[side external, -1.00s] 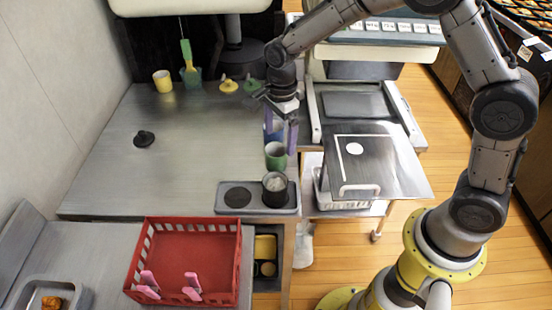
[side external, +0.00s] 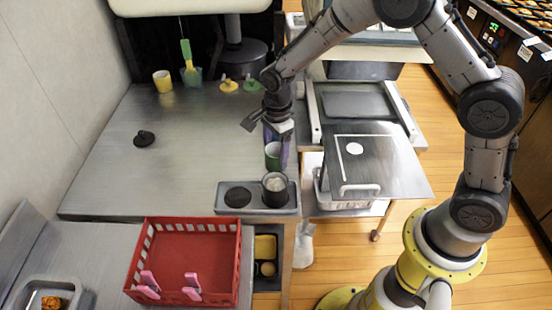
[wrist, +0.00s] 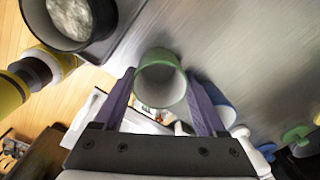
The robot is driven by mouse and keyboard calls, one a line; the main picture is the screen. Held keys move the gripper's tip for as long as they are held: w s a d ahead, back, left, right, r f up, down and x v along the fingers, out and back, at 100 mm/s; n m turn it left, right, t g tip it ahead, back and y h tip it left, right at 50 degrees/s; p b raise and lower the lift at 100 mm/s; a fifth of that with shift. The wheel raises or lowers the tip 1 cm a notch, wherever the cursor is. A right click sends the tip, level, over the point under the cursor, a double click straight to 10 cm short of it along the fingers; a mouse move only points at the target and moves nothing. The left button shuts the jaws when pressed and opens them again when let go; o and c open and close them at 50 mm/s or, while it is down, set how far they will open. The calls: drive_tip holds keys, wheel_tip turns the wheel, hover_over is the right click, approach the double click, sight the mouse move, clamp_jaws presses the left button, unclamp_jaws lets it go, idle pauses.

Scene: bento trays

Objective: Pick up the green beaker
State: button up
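The green beaker (side external: 273,155) stands upright on the steel counter, just behind the black cup on the burner plate. In the wrist view I look down on its green rim (wrist: 158,56); it lies between my fingers. My gripper (wrist: 160,82) is open, with one purple finger on each side of the beaker. The fingers are close to its sides; I cannot tell whether either touches. In the side view my gripper (side external: 276,150) is low around the beaker, and its fingers partly cover it.
A blue cup (wrist: 222,106) stands close beside one finger. The black cup (side external: 275,187) sits on the burner plate (side external: 238,208) in front. A red crate (side external: 190,255) is at the front left. The counter's left part is mostly clear, with a small black object (side external: 144,138).

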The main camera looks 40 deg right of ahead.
drive_tip(key=c, duration=0.6)
drive_tip(key=shift+r, duration=0.1)
